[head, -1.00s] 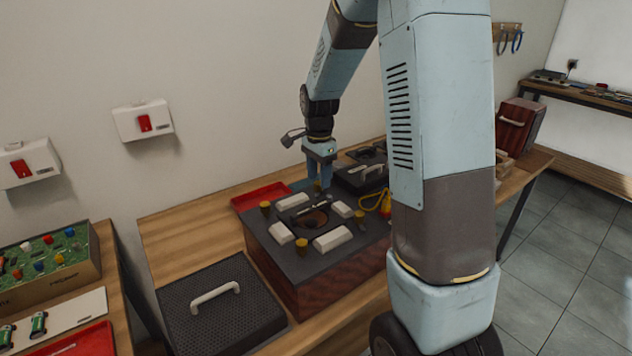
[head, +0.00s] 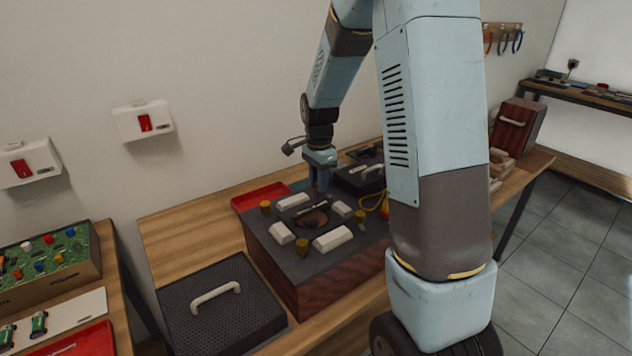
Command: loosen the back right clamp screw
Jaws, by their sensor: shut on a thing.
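The dark box (head: 275,250) with wooden sides stands on the workbench, with a round opening (head: 313,217) in its top. White blocks, such as this one (head: 333,239), lie around the opening. Yellow clamp screws show at the back left (head: 265,207), front left (head: 301,246) and front right (head: 360,216). My gripper (head: 321,190) points down at the back right corner of the box top and is shut on the back right clamp screw. The fingers hide that screw, so its turn and height cannot be seen.
A red tray (head: 244,200) lies behind the box. A black perforated panel with a white handle (head: 216,291) lies to its left. A black lidded unit (head: 352,181) and a yellow cable (head: 374,201) are to the right. My arm column blocks part of the bench.

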